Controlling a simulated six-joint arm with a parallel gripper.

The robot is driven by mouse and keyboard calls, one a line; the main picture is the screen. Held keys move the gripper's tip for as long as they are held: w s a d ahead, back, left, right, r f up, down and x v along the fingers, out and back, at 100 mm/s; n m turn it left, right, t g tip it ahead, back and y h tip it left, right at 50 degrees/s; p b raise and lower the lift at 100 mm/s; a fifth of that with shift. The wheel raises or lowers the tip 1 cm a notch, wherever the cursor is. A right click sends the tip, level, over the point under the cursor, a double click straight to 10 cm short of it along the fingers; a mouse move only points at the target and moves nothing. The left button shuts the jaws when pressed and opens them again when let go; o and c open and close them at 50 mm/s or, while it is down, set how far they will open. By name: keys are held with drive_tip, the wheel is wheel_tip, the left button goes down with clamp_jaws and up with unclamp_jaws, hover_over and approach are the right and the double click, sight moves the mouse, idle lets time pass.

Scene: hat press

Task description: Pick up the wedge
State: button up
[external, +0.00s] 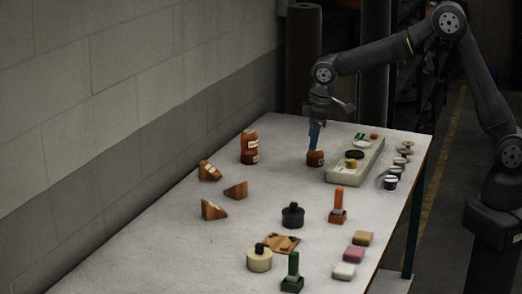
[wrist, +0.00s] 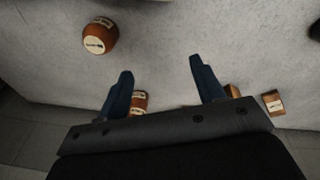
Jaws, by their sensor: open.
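Several brown wooden wedges lie on the left side of the table: one with a pale label at the back (external: 210,171), a plain one (external: 236,190) and another labelled one in front (external: 213,209). In the wrist view a labelled wooden block, seemingly a wedge (wrist: 273,103), lies right of the fingers, and another brown piece (wrist: 233,91) is partly hidden by the right finger. My gripper (external: 316,138) is above or close to a lone orange-brown jar (external: 315,159), apart from the wedges. In the wrist view my gripper (wrist: 161,68) is open, with nothing between its blue fingers.
Two stacked orange-brown jars (external: 250,147) stand behind the wedges. A pale tray (external: 345,173) with small items, and small cups (external: 391,182), are at the right. Stamps, a black round pot (external: 292,215) and coloured blocks fill the front. Table is bare around the wedges.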

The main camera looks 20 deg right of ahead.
drive_tip(key=w+a+m+t+y, duration=0.2)
drive_tip(key=w+a, duration=0.1)
drive_tip(key=a, duration=0.5)
drive_tip(key=m+t+y, duration=0.2)
drive_tip(key=y, duration=0.1)
approach(212, 169)
drive_tip(key=x, duration=0.4)
drive_tip(key=shift+s+d+f, duration=0.15)
drive_tip(key=shift+d+f, duration=0.05)
drive_tip(key=shift+f, duration=0.1)
drive_tip(key=shift+a+r+x, duration=0.1)
drive_tip(key=shift+a+x, duration=0.05)
drive_tip(key=shift+x, duration=1.1)
drive_tip(key=shift+a+r+x, duration=0.1)
drive_tip(key=shift+x, duration=1.2)
drive_tip(key=c, duration=1.1)
